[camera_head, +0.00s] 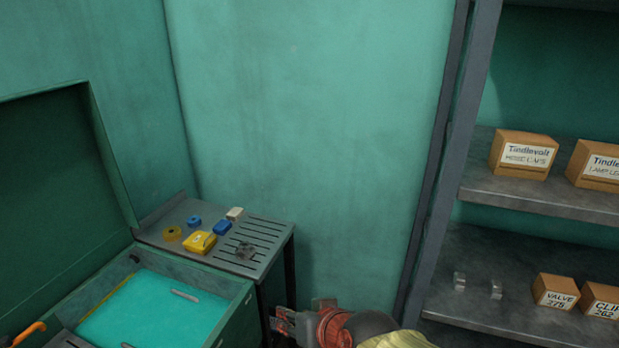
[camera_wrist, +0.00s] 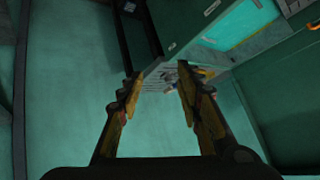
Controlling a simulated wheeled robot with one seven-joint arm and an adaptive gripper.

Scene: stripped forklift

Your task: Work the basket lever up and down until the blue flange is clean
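An orange-handled lever (camera_head: 30,331) shows at the lower left edge, beside a green wash tank (camera_head: 236,318) with its lid raised. The tank holds turquoise liquid (camera_head: 150,312), with a small grey bar (camera_head: 185,295) showing in it. I cannot make out a basket or a flange in the liquid. A small blue ring (camera_head: 194,221) lies on the slotted side table; I cannot tell whether it is the blue flange. My gripper (camera_wrist: 160,76) is open and empty in the wrist view, in front of the side table and apart from the lever. In the head view my arm shows at the bottom, right of the tank.
The slotted table (camera_head: 262,232) holds a yellow ring (camera_head: 172,234), a yellow box (camera_head: 200,243), a blue block (camera_head: 222,228), a pale block (camera_head: 235,213) and a grey part (camera_head: 245,251). Shelves (camera_head: 475,187) with labelled boxes stand at right. The raised lid (camera_head: 60,190) bounds the left.

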